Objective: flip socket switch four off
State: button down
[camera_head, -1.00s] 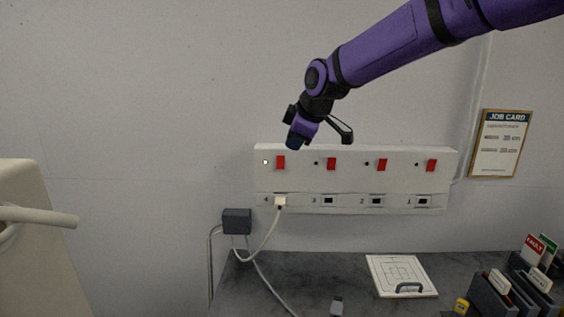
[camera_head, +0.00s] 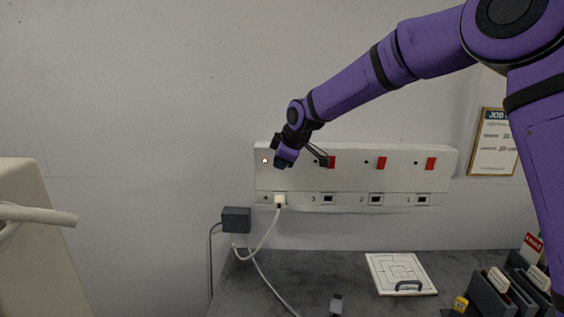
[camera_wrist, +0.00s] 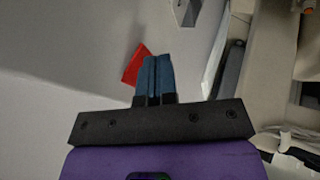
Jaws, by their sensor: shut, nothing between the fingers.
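A white socket panel (camera_head: 300,180) is fixed to the wall, with sockets numbered 4, 3, 2, 1 from left to right. Socket four (camera_head: 280,200) has a white plug in it, and the small indicator lamp (camera_head: 265,160) above it is lit. My gripper (camera_head: 281,163) is in front of switch four and hides it in the head view. In the wrist view my gripper (camera_wrist: 158,60) is shut and empty, its blue fingertips beside a red switch (camera_wrist: 135,66). I cannot tell whether they touch it.
Red switches three (camera_head: 331,162), two (camera_head: 381,163) and one (camera_head: 431,164) sit to the right, their lamps dark. A dark adapter (camera_head: 237,220) with cables hangs at lower left.

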jog(key=shift+w, duration=0.25)
jog(key=shift+w+f, duration=0.1)
jog(key=shift+w+f, duration=0.1)
jog(key=shift+w, duration=0.1)
dwell(0.4)
jog(key=shift+r, duration=0.95)
jog(key=shift+d, duration=0.1)
